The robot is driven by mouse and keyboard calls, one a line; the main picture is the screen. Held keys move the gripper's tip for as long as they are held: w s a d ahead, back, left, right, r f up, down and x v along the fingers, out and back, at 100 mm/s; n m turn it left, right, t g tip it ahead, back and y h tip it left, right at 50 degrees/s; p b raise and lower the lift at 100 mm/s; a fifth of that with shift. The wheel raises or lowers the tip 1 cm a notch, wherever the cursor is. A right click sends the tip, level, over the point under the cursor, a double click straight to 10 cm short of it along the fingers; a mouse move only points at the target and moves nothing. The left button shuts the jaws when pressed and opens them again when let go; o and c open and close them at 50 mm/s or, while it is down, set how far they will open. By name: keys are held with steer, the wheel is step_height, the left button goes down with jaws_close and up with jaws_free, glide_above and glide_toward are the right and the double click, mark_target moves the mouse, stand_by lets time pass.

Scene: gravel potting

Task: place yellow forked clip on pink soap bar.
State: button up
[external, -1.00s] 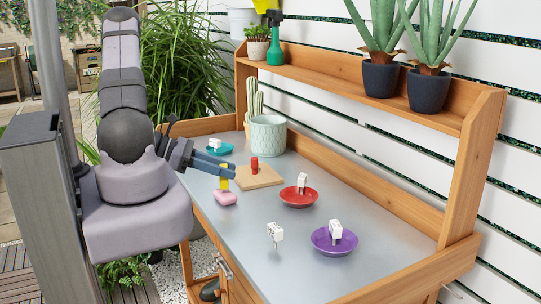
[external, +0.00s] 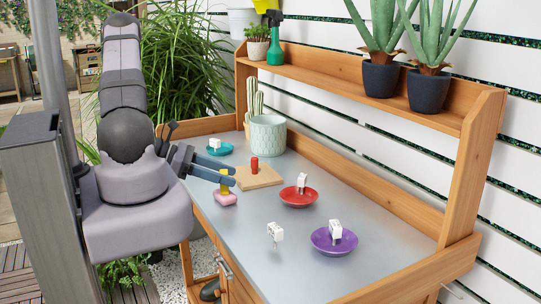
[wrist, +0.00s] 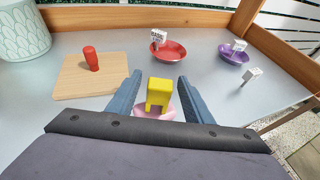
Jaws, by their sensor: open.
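The yellow forked clip (wrist: 159,92) stands upright on the pink soap bar (wrist: 169,112) in the wrist view, prongs down. In the external view the yellow clip (external: 224,186) sits on top of the pink soap bar (external: 224,199), near the front edge of the metal tabletop. My gripper (wrist: 156,88) is open, with one blue finger on each side of the clip and visible gaps between. In the external view my gripper (external: 229,178) reaches in from the left at clip height. The clip's lower ends are partly hidden.
A wooden board (external: 260,178) with a red peg (external: 254,165) lies behind the soap. Red (external: 297,197), purple (external: 333,241) and teal (external: 219,150) saucers hold white tags. A loose white tag (external: 275,232) stands near the front. A pale planter (external: 268,134) stands at the back.

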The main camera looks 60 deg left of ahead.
steer(key=shift+r, duration=0.1)
steer(key=shift+r, duration=0.1)
steer(key=b+v, duration=0.3)
steer(key=v, duration=0.9)
steer(key=shift+w, duration=0.1)
